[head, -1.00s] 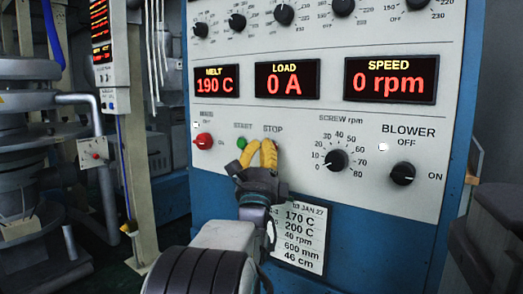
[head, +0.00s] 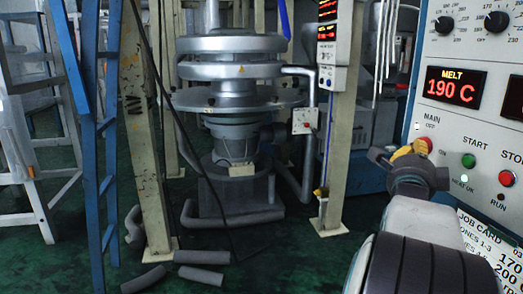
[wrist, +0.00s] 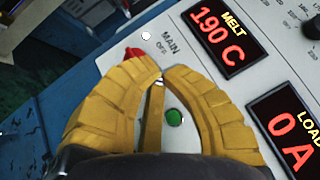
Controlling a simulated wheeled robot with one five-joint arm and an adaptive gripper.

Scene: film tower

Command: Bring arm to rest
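My gripper (head: 412,146), with yellow fingers, is raised in front of the control panel (head: 458,125) at the right of the head view. In the wrist view my gripper (wrist: 160,70) has its two fingertips together, with nothing seen between them. The red MAIN knob (wrist: 133,54) shows just beyond the fingertips, and the green button (wrist: 174,117) shows between the curved fingers. In the head view the fingers partly cover the red MAIN knob (head: 425,143). I cannot tell whether they touch it. My arm reaches up from the lower right.
The panel's MELT display (head: 453,87) reads 190 C. A grey machine (head: 235,150) stands in the middle behind cream posts (head: 148,130). A blue ladder (head: 88,130) and white steps (head: 30,150) are at left. Grey pipe pieces (head: 202,275) lie on the green floor.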

